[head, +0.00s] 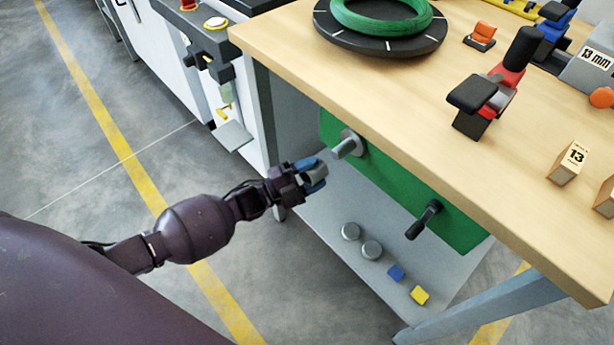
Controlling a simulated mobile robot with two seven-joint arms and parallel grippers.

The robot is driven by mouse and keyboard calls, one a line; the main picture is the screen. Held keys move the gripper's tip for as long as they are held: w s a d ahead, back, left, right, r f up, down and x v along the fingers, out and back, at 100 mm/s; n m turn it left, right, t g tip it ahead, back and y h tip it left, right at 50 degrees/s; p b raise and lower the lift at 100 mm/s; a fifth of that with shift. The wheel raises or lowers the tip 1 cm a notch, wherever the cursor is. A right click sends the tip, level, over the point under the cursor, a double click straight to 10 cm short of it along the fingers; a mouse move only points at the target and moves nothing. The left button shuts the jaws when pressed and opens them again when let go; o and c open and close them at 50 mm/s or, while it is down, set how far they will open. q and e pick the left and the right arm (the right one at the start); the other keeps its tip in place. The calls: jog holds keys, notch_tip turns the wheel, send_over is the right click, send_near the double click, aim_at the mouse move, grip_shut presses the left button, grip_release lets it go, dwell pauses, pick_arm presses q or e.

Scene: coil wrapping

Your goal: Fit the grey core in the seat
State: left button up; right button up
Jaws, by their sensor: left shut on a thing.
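My left gripper (312,174) reaches in from the left, in front of the workbench's green panel. Its blue-tipped fingers are shut on the grey core (319,171), a small grey piece partly covered by them. On the upper left of the green panel (400,186), a round grey flange with a short stub (346,146) sticks out; it looks like the seat. The core is just left of and below the stub in the picture, and a small gap seems to part them. My right gripper is not in view.
A black crank handle (424,219) juts from the panel. Grey discs (361,241), a blue block (396,273) and a yellow block (419,295) lie on the lower shelf. The wooden tabletop (420,110) overhangs, carrying a green coil (382,14) and a red-black clamp (493,85).

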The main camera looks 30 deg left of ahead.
aim_at(323, 166)
pick_arm(q)
jog(key=shift+w+d, duration=0.2)
jog(key=shift+w, duration=0.4)
jog(key=shift+w+d, duration=0.2)
jog(key=shift+w, duration=0.4)
jog(key=shift+w+d+b, duration=0.15)
jog(key=shift+w+b, duration=0.15)
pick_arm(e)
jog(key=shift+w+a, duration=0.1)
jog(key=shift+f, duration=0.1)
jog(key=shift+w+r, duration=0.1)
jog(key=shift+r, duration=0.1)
pick_arm(q)
jog(key=shift+w+d, duration=0.2)
jog(key=shift+w, duration=0.3)
jog(key=shift+w+d, duration=0.15)
jog(key=shift+w, duration=0.35)
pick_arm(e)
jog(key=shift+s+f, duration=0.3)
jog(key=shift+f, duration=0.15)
